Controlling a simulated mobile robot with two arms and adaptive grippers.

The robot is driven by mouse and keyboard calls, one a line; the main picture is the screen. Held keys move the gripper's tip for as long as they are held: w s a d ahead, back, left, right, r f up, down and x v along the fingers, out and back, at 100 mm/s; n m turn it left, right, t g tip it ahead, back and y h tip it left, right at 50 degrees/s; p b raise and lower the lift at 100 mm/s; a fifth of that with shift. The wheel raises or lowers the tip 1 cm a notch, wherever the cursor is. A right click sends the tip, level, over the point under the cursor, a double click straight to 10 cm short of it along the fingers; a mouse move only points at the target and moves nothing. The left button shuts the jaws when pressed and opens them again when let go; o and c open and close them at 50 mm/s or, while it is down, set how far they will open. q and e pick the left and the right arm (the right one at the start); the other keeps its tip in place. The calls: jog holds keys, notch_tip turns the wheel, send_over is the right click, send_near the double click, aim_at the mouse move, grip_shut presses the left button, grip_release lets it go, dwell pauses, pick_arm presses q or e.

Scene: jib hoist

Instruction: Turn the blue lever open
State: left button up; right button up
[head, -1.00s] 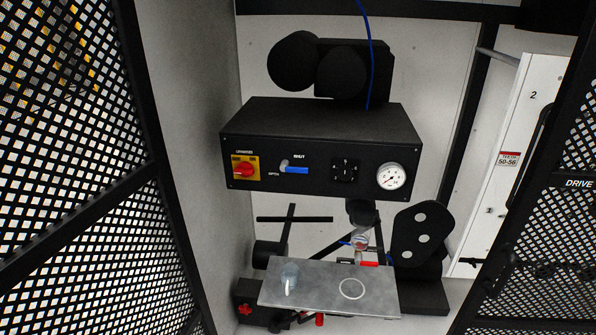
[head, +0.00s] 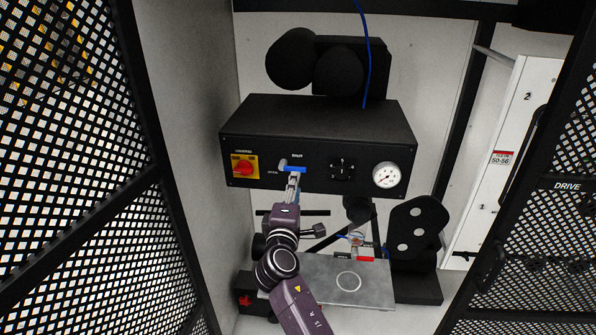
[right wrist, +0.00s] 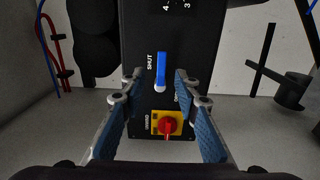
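The blue lever (head: 297,169) is on the front of the black control box (head: 225,150). It points right from its grey pivot, just below the "SHUT" label; a small label reading "OPEN" is at its left. My right gripper (head: 292,182) is just below and in front of the lever in the head view, partly covering the panel. In the right wrist view the lever (right wrist: 161,68) lies between the two spread fingers of the right gripper (right wrist: 158,82), with gaps on both sides. My left gripper is not in view.
A red rotary switch on a yellow plate (head: 244,168) is left of the lever. A black dial (head: 342,169) and a pressure gauge (head: 387,175) are at its right. A grey metal plate (head: 375,285) lies below the box. Mesh panels (head: 60,200) flank both sides.

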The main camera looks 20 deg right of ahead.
aim_at(298, 170)
jog(key=shift+p+x, duration=0.85)
jog(key=shift+x, duration=2.95)
jog(key=shift+a+f, duration=0.1)
jog(key=shift+f, duration=0.05)
jog(key=shift+c, duration=0.6)
grip_shut()
